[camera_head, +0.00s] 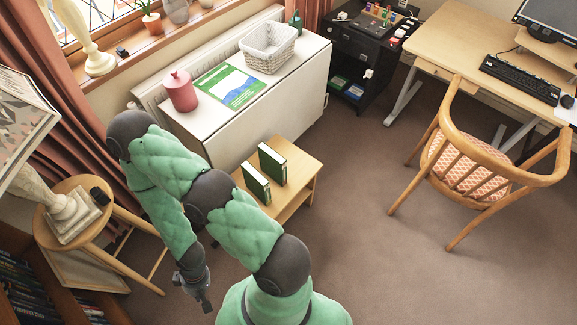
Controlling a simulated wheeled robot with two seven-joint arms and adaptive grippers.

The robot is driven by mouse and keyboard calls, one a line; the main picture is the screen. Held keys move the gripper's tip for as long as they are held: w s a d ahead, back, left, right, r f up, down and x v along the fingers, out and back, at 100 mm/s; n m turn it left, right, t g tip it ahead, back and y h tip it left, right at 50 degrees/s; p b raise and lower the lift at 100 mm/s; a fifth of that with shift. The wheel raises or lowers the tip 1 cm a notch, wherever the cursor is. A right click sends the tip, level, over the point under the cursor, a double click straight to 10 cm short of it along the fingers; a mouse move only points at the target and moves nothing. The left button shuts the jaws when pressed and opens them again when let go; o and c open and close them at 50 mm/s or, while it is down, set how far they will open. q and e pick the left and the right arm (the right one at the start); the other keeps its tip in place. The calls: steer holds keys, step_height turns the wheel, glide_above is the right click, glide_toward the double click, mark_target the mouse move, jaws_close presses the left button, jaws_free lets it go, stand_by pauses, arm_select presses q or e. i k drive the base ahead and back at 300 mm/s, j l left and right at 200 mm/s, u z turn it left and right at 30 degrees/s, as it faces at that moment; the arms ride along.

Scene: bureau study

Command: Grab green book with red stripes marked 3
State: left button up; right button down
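Two dark green books stand upright on a small wooden table (298,178) near the middle of the picture. The nearer book (256,183) is at the left and the farther book (272,164) is at the right, with a gap between them. Pale marks show on their covers, but I cannot read any number or make out red stripes.
A white cabinet (265,105) stands behind the small table, bearing a red jar (180,92), a green-and-blue booklet (230,88) and a basket (268,47). A round stool (84,228) is at left, a wooden chair (480,165) at right. Carpet (345,235) between is clear.

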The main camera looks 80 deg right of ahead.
mark_target(274, 165)
steer(key=z, duration=2.45)
steer(key=u, duration=1.25)
steer(key=l+u, duration=0.35)
steer(key=l, duration=1.75)
steer(key=i, duration=0.05)
